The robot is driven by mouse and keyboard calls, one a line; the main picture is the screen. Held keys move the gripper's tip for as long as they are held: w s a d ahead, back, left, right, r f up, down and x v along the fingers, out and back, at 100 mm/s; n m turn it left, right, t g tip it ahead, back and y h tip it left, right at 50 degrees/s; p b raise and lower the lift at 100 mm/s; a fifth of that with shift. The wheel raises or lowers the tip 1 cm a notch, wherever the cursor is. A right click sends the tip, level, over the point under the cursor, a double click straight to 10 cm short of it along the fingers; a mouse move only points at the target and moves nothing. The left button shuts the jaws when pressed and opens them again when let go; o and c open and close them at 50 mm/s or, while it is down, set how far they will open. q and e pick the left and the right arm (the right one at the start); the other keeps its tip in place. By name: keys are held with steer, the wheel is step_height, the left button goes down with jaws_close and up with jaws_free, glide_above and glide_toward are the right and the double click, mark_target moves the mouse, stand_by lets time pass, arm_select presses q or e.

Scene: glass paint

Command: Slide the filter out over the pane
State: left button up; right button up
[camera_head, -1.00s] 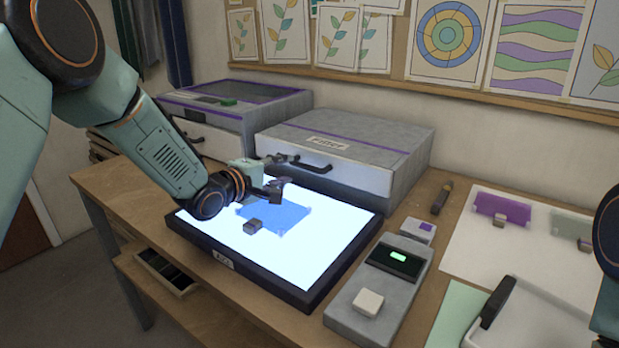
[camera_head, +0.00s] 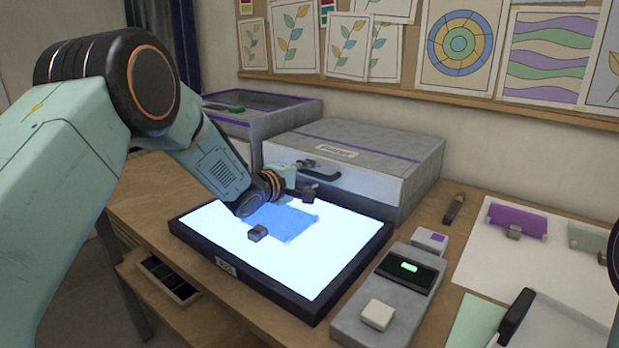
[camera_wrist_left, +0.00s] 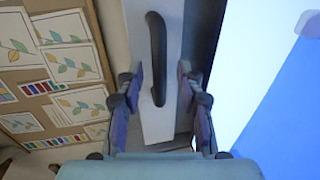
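A grey box (camera_head: 400,148) with a purple stripe and a small label on top stands behind the light panel. Its white front (camera_head: 365,191) has a dark bar handle (camera_head: 319,172). My left gripper (camera_head: 308,182) is just in front of that handle. In the left wrist view the gripper (camera_wrist_left: 160,88) is open. The handle (camera_wrist_left: 157,55) lies ahead, in line with the gap between the fingers, with no grip on it. A blue pane (camera_head: 285,223) with a small dark block (camera_head: 257,234) lies on the lit panel (camera_head: 330,235). My right gripper is out of view.
A second grey box (camera_head: 262,115) stands at the back left, beyond my left arm. A control unit (camera_head: 390,290) is right of the panel. Purple glass (camera_head: 516,217) lies on white paper at the right.

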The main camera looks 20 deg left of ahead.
arm_select(q)
steer(key=shift+w+d, duration=0.15)
steer(key=shift+d, duration=0.1)
steer(key=shift+a, duration=0.15)
steer(key=shift+c, duration=1.4)
jaws_close()
